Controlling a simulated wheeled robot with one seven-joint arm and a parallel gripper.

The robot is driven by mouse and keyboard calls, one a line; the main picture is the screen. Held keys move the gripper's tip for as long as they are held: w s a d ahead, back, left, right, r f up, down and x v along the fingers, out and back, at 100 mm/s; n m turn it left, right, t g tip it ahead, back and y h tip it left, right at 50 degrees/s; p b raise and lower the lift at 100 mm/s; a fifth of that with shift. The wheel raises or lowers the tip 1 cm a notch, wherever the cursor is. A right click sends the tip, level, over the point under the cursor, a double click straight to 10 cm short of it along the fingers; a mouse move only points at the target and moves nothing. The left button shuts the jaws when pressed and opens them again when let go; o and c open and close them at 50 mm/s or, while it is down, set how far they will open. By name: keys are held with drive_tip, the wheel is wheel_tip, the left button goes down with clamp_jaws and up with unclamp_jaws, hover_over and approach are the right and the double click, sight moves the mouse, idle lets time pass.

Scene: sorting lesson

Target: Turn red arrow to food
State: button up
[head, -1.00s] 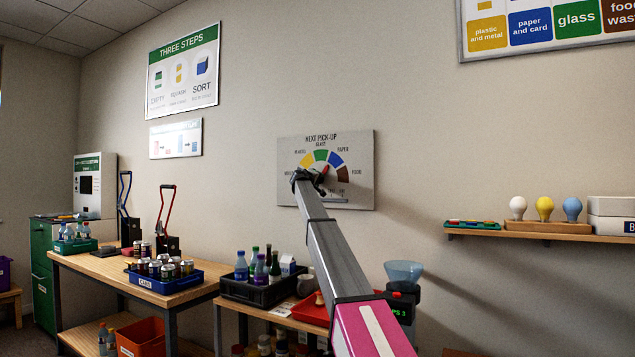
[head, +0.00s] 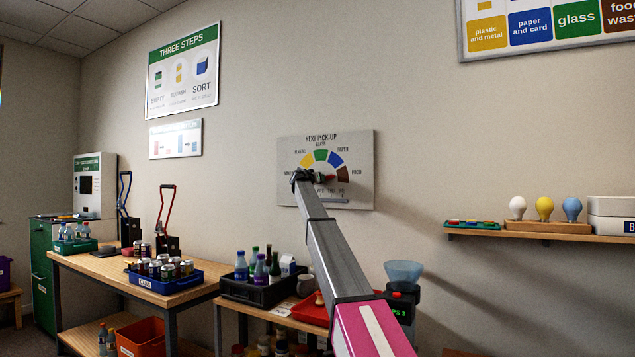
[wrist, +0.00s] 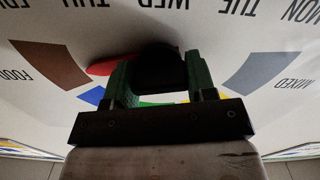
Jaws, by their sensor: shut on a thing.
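The red arrow (wrist: 104,68) belongs to the dial on the white NEXT PICK-UP board (head: 360,194). In the wrist view the dial appears upside down, and the arrow points left toward the brown FOOD segment (wrist: 47,64). In the head view the arrow (head: 331,178) points right, close to the brown segment (head: 344,175). My gripper (wrist: 160,78) is shut on the black knob (wrist: 158,62) at the dial's centre, with a green finger on each side. In the head view my gripper (head: 304,176) and arm cover the dial's left part. Part of the arrow is hidden.
A shelf with coloured bulbs (head: 544,208) is on the right wall. Below the board, a bench holds a black crate of bottles (head: 262,291), a red tray (head: 312,312) and a scale with a blue funnel (head: 403,273). The wall around the board is clear.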

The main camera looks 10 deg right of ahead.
drive_tip(key=shift+m, duration=0.3)
idle(0.4)
drive_tip(key=o, duration=1.3)
drive_tip(key=shift+s, duration=0.1)
drive_tip(key=v, duration=1)
drive_tip(key=shift+s+a, duration=0.2)
drive_tip(key=shift+s, duration=0.05)
